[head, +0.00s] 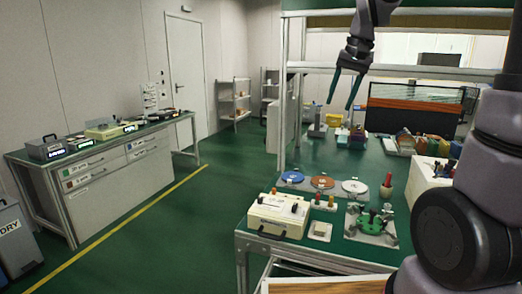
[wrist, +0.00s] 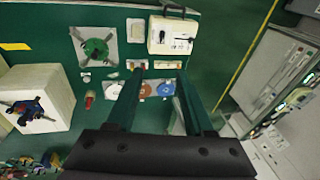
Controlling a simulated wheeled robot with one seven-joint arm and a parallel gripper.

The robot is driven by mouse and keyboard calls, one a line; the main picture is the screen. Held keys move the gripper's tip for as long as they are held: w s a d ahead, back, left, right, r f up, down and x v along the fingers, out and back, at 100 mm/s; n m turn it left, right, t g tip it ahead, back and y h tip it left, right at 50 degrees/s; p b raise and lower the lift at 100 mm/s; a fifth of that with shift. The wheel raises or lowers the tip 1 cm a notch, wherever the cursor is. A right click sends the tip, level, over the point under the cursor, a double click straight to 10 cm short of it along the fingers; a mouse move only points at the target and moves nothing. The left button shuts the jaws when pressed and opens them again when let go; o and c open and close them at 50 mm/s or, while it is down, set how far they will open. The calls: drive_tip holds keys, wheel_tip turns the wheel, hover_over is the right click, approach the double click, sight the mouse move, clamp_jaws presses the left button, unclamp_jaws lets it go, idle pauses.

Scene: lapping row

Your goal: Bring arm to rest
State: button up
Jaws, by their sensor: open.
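My gripper (head: 345,92) hangs high above the green bench (head: 335,262) in the head view, its two long green fingers pointing down and apart. The wrist view shows the same gripper (wrist: 156,80) open, with nothing between the fingertips. Below it in the wrist view are the bench top, coloured discs and a cream box, all clear of the fingers. My arm comes in from the right side of the head view, and its middle links are out of frame.
On the bench are a cream box (head: 278,215), a blue disc (head: 292,177), a green fixture (head: 372,223) and a white box (head: 428,180). A frame rail (head: 310,67) runs near my gripper. A second bench (head: 115,180) stands left across an open floor.

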drive_tip(key=s+d+r+t, duration=0.1)
drive_tip(key=s+t, duration=0.1)
drive_tip(key=s, duration=0.6)
drive_tip(key=s+d+r+t, duration=0.1)
drive_tip(key=s+d+t, duration=0.1)
drive_tip(key=s, duration=0.7)
drive_tip(key=shift+s+r+t, duration=0.3)
drive_tip(key=shift+r+t, duration=0.1)
